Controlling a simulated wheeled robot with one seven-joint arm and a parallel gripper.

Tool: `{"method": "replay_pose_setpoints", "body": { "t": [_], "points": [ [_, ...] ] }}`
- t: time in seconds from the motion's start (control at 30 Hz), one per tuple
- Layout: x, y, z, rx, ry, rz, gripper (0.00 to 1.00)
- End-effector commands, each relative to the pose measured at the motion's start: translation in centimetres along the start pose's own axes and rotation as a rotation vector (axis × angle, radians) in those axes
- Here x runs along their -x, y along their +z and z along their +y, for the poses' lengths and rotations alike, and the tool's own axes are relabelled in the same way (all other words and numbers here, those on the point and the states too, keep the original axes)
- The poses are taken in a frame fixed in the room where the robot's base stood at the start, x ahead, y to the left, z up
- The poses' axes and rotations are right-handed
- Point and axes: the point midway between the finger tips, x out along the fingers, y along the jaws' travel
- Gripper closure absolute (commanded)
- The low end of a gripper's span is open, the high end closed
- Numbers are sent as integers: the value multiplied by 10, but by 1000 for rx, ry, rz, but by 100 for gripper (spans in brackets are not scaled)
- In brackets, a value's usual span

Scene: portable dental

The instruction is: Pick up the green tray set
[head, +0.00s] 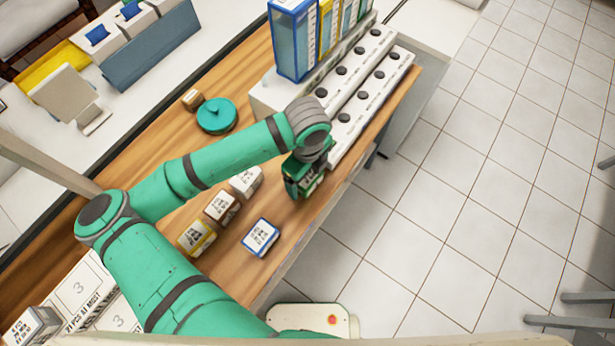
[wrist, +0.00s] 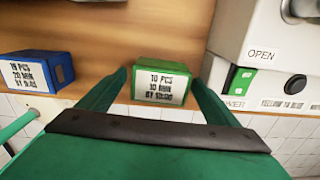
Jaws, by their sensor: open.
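The green tray set (wrist: 138,69) is a small green box with a white label reading 10 pcs, 10 min. In the wrist view it sits on the wooden counter near its edge, between the fingertips of my gripper (wrist: 160,80). My gripper is open, with one finger to each side of the box; I cannot tell whether either finger touches it. In the head view my gripper (head: 304,182) points down over the counter beside the white units, and largely hides the box.
A blue-edged box (head: 261,237) stands left of the gripper, also in the wrist view (wrist: 64,72). Several labelled boxes, including a yellow one (head: 196,238), and a teal round pot (head: 216,115) stand farther left. White units with black knobs (head: 365,92) are close on the right.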

Motion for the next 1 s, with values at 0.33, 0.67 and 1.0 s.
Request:
{"method": "replay_pose_setpoints", "body": {
  "t": [0.33, 0.67, 1.0],
  "points": [
    [0, 0, 0, 0, 0, -1, 47],
    [0, 0, 0, 0, 0, -1, 66],
    [19, 4, 2, 9, 0, -3, 66]
  ]
}}
